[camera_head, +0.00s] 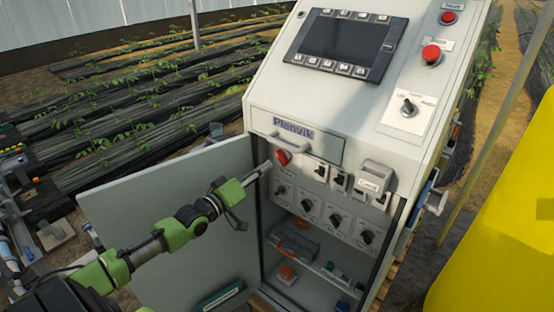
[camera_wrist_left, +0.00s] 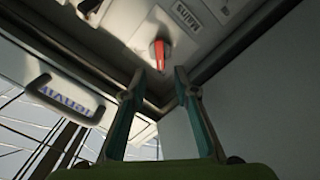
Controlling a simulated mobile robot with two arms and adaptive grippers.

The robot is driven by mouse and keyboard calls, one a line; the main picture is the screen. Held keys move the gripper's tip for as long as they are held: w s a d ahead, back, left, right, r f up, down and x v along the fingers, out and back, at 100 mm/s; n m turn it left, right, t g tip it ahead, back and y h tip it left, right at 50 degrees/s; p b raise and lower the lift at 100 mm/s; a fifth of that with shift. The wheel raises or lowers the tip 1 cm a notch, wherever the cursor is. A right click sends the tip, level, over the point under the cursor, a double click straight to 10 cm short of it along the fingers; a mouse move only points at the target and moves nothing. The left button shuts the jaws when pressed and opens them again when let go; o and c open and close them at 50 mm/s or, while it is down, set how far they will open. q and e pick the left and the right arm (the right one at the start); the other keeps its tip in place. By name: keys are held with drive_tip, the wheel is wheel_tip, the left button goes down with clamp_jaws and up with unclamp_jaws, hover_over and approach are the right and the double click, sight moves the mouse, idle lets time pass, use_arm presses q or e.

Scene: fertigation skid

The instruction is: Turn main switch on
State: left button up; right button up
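The main switch, a red rotary knob (camera_head: 283,157), sits at the upper left of the panel inside the open cabinet (camera_head: 262,108). In the left wrist view the red handle (camera_wrist_left: 159,50) lies just beyond the fingertips and between them in the picture. My left gripper (camera_head: 263,168) reaches in from the left, with its tips close to the knob. In the left wrist view the two fingers of my left gripper (camera_wrist_left: 157,76) stand apart with nothing held between them. Whether a finger touches the knob cannot be told. My right gripper is not in view.
The cabinet door (camera_head: 165,205) stands open to the left, behind my left arm. Several black knobs (camera_head: 335,220) and small switches are right of and below the red one. A red button (camera_head: 431,54) and a selector (camera_head: 408,107) are on top. A yellow object (camera_head: 500,220) is at right.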

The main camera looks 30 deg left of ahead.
sight(278, 157)
use_arm(q)
drive_tip(key=shift+w+d, duration=0.15)
drive_tip(key=shift+w, duration=1.85)
drive_tip(key=shift+w+d, duration=0.15)
drive_tip(key=shift+w, duration=1.8)
clamp_jaws()
